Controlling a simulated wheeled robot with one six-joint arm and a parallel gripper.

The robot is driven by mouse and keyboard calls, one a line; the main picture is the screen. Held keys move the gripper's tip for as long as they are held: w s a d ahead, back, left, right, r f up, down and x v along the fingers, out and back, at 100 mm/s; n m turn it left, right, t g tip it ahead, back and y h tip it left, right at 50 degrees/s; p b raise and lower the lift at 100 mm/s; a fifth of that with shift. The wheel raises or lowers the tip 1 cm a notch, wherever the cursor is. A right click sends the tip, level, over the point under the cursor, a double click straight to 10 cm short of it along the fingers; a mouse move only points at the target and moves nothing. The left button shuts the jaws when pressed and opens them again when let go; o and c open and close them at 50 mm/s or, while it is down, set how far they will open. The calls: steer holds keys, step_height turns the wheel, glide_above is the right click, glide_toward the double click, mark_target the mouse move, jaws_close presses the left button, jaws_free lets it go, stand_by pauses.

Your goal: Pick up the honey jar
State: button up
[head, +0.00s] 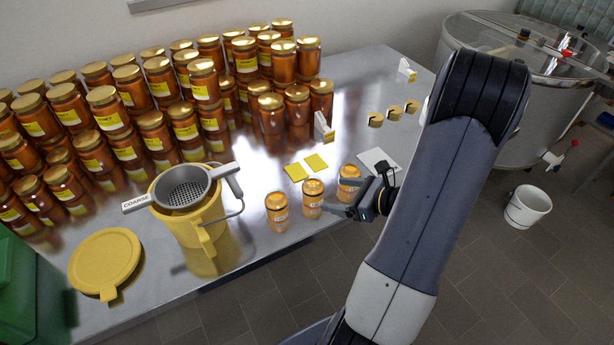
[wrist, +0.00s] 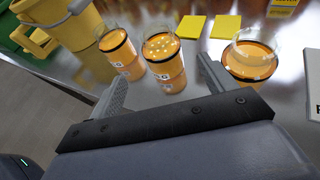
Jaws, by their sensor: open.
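Three amber honey jars stand upright in a row near the table's front edge: a left jar (head: 277,213), a middle jar (head: 313,199) and a right jar (head: 348,188). My gripper (head: 338,198) is open and empty, reaching in from the right. In the wrist view the middle jar (wrist: 164,66) stands ahead between the two fingers, just beyond their tips. The left jar (wrist: 121,55) is outside the left finger and the right jar (wrist: 250,60) is close beside the right finger. The far finger partly covers the right jar in the head view.
Many gold-lidded jars (head: 130,85) crowd the back of the steel table (head: 262,168). A yellow bucket (head: 205,228) with a sieve (head: 188,188) stands left of the row. Yellow cards (head: 295,172) lie behind it. A white sheet (head: 378,160) lies behind my gripper.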

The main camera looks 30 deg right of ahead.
mark_target(309, 191)
steer(key=shift+w+f, duration=0.2)
steer(key=shift+w, duration=0.1)
steer(key=x, duration=0.4)
steer(key=shift+w+a+f+p, duration=0.15)
steer(key=shift+w+f+p, duration=0.05)
steer(key=shift+w+p, duration=0.15)
steer(key=shift+f+p+x, duration=0.15)
steer(key=shift+p+x, duration=0.2)
steer(key=shift+x, duration=0.95)
steer(key=shift+f+p+x, duration=0.15)
steer(key=shift+p+x, duration=0.15)
steer(key=shift+x, duration=1)
steer(key=shift+s, duration=0.1)
steer(key=shift+c, duration=0.5)
steer(key=c, duration=1.1)
steer(key=shift+r, duration=0.1)
steer(key=shift+c, duration=0.2)
